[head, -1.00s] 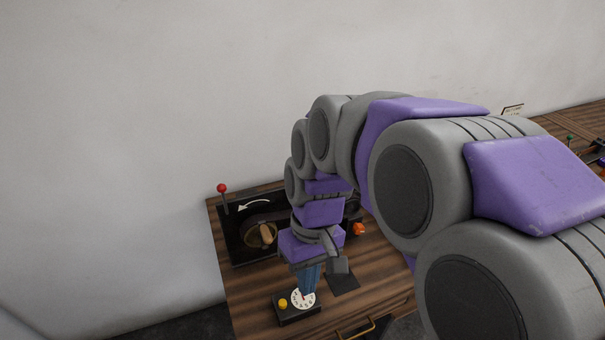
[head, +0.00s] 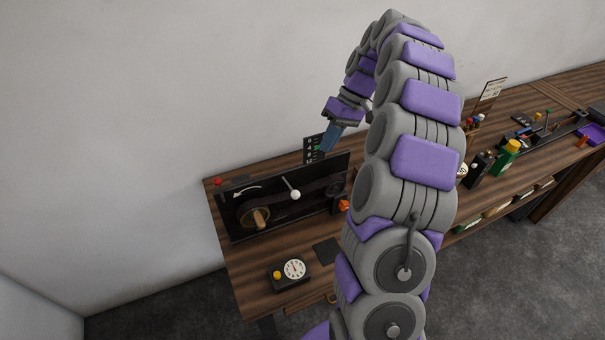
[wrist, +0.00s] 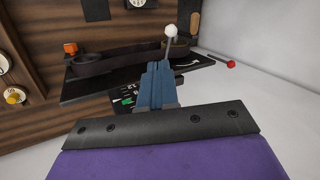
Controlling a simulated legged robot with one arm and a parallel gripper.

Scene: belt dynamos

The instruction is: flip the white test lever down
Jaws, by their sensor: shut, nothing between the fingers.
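The white-knobbed lever (head: 295,195) sticks out from the black belt panel (head: 240,224); its knob sits at the lower right end of its thin stem. In the wrist view the white knob (wrist: 172,30) shows just beyond my fingertips. My gripper (head: 327,149), with blue fingers, is raised above the back right of the panel. It is shut and empty, pointing down. In the wrist view its fingers (wrist: 157,69) overlap the lever's lower stem, but I cannot tell whether they touch it.
A red knob (head: 217,181) is at the panel's left end. A black sign (head: 313,149) stands behind.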

